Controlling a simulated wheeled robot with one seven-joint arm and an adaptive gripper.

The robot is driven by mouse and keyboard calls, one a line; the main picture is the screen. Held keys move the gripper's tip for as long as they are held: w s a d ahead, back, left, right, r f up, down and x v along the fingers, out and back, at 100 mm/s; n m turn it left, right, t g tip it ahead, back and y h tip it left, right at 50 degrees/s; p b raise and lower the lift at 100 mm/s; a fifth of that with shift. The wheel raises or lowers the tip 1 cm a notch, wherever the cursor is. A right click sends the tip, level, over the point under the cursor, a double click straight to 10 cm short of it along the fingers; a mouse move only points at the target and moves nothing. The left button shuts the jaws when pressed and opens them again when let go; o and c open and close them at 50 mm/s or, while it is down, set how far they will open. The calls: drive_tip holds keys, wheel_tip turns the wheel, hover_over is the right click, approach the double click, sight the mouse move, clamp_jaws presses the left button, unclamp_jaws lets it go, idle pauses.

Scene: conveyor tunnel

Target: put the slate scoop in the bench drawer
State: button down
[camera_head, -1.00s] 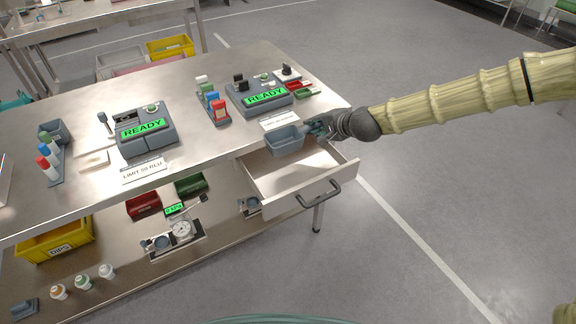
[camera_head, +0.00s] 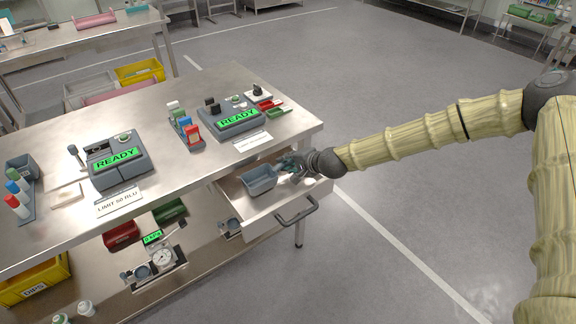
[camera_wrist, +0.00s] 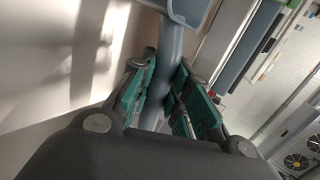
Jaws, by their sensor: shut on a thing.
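The slate scoop (camera_head: 260,180) is a blue-grey open box with a handle. In the head view it is at the open bench drawer (camera_head: 283,212), within the drawer's outline and low against it. I cannot tell whether it touches the drawer floor. My gripper (camera_head: 291,165) is shut on the scoop's handle, coming in from the right over the drawer's side. In the wrist view the green finger pads (camera_wrist: 165,95) close around the grey handle (camera_wrist: 166,70), and part of the scoop's bowl (camera_wrist: 188,10) shows at the top. The drawer's pale inside fills the left of that view.
The bench top (camera_head: 200,165) overhangs the drawer's back. The floor to the right is clear.

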drive_tip(key=shift+f, duration=0.95)
drive_tip(key=shift+f, duration=0.2)
drive_tip(key=c, duration=1.3)
unclamp_jaws()
drive_tip(key=shift+r, duration=0.1)
drive_tip(key=shift+c, duration=0.2)
drive_tip(key=shift+r, duration=0.1)
drive_tip(key=b+v, duration=0.1)
drive_tip(key=v, duration=1.1)
drive_tip(key=shift+b, duration=0.4)
